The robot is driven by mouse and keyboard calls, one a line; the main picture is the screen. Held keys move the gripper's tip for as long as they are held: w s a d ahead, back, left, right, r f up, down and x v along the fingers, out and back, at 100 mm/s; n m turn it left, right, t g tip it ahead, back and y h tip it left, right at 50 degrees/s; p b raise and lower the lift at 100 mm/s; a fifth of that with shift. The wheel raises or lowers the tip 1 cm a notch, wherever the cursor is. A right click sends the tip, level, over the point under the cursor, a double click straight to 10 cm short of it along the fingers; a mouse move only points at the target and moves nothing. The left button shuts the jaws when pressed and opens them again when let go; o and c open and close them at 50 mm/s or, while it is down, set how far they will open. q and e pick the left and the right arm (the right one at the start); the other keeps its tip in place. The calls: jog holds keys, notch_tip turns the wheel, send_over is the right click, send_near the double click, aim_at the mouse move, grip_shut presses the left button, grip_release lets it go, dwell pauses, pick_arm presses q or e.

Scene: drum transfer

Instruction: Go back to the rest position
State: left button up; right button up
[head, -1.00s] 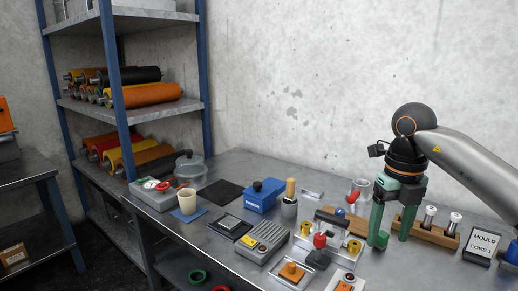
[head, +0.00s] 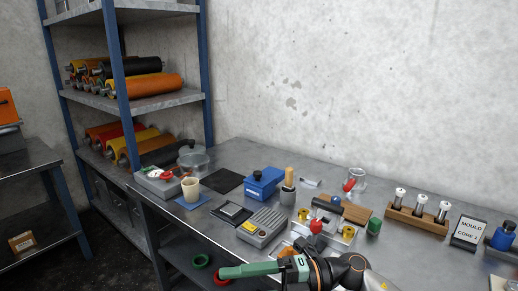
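My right gripper (head: 232,271) is low at the bottom of the head view, with its green finger pointing left over the front edge of the workbench (head: 232,151). Its arm enters from the bottom right. One finger shows clearly; the other is hidden or out of frame, so its opening cannot be told. Nothing visible is held at the fingertip. My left gripper is not in view.
A roller shelf (head: 150,101) stands at left.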

jog(key=w+d+f+m+t+h+p, duration=0.1)
jog(key=d+f+m+t+h, duration=0.45)
jog(key=m+t, duration=0.65)
jog(key=w+d+f+m+t+h+p, duration=0.15)
jog(key=d+f+m+t+h, duration=0.4)
jog(key=m, duration=0.95)
jog(key=s+d+f+m+g+h, duration=0.2)
jog(key=s+d+f+m, duration=0.2)
jog(key=s+f, duration=0.4)
jog(key=s+d+f+m+g+h+p, duration=0.1)
jog(key=s+d+f+m+g+h, duration=0.1)
jog(key=s+d+f, duration=0.3)
jog(key=s+f+m+g, duration=0.1)
jog(key=s+f, duration=0.2)
jog(key=f, duration=0.3)
jog(key=shift+s+d+m, duration=0.2)
jog(key=shift+s+m, duration=0.2)
jog(key=shift+g, duration=0.25)
